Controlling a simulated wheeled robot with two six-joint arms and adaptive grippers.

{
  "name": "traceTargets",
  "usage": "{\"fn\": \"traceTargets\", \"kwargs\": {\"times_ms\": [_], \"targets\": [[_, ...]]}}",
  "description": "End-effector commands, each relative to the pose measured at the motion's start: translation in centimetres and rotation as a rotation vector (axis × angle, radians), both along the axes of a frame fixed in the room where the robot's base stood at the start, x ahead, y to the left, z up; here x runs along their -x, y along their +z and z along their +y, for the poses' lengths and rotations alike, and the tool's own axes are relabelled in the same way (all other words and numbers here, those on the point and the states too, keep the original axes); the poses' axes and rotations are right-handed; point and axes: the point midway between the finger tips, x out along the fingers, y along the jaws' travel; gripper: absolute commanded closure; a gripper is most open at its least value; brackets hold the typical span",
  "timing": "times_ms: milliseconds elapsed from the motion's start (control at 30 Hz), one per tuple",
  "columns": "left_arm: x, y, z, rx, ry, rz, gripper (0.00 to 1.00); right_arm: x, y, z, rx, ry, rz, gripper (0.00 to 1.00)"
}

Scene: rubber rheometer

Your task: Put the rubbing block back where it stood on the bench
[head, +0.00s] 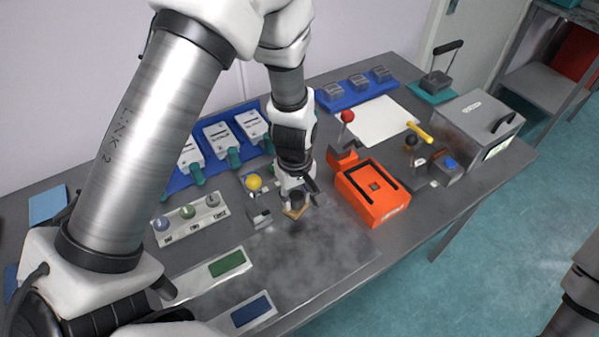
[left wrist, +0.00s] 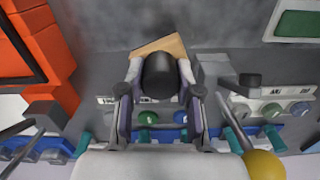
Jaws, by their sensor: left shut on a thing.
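The rubbing block, with a dark round knob on a flat tan wooden base (head: 293,213), is at the middle of the bench in the head view. My left gripper (head: 298,192) points down and is shut on its knob. In the left wrist view, the black knob (left wrist: 160,76) sits between the two fingers, and the tan base (left wrist: 163,46) sticks out beyond them, turned slightly askew. The block is over or on the grey bench (head: 330,236); I cannot tell whether its base touches. My right gripper is out of view.
An orange device (head: 372,203) stands close to the right of the block. A small grey fixture (head: 259,216) and a yellow ball knob (head: 254,182) are close to its left. A label strip with several round knobs (head: 189,218) lies farther left. The smudged bench in front is clear.

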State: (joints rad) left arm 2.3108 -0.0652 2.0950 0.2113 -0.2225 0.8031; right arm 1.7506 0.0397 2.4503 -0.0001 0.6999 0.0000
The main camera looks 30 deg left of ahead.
Motion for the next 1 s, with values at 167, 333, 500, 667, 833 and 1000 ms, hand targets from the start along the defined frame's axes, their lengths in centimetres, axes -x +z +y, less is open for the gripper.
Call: {"fn": "traceTargets", "kwargs": {"times_ms": [167, 333, 500, 667, 833, 1000], "targets": [[-4.6, -0.3, 1.7, -0.001, 0.002, -0.002, 1.0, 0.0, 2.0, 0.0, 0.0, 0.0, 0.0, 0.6], [-5.9, -1.3, 2.3, -0.004, 0.001, 0.004, 1.0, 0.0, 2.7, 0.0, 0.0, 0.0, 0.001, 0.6], [-5.9, -3.9, 2.2, -0.003, 0.0, 0.003, 1.0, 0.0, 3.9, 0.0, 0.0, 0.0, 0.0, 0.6], [-6.0, -4.3, 2.2, -0.003, 0.0, -0.001, 1.0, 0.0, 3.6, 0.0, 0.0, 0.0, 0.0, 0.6], [-5.9, -4.7, 2.2, -0.003, 0.0, -0.001, 1.0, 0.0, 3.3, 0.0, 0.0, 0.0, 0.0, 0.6], [-5.9, -4.6, 2.2, -0.003, -0.001, -0.001, 0.41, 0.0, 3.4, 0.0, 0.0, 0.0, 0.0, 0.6]]}}
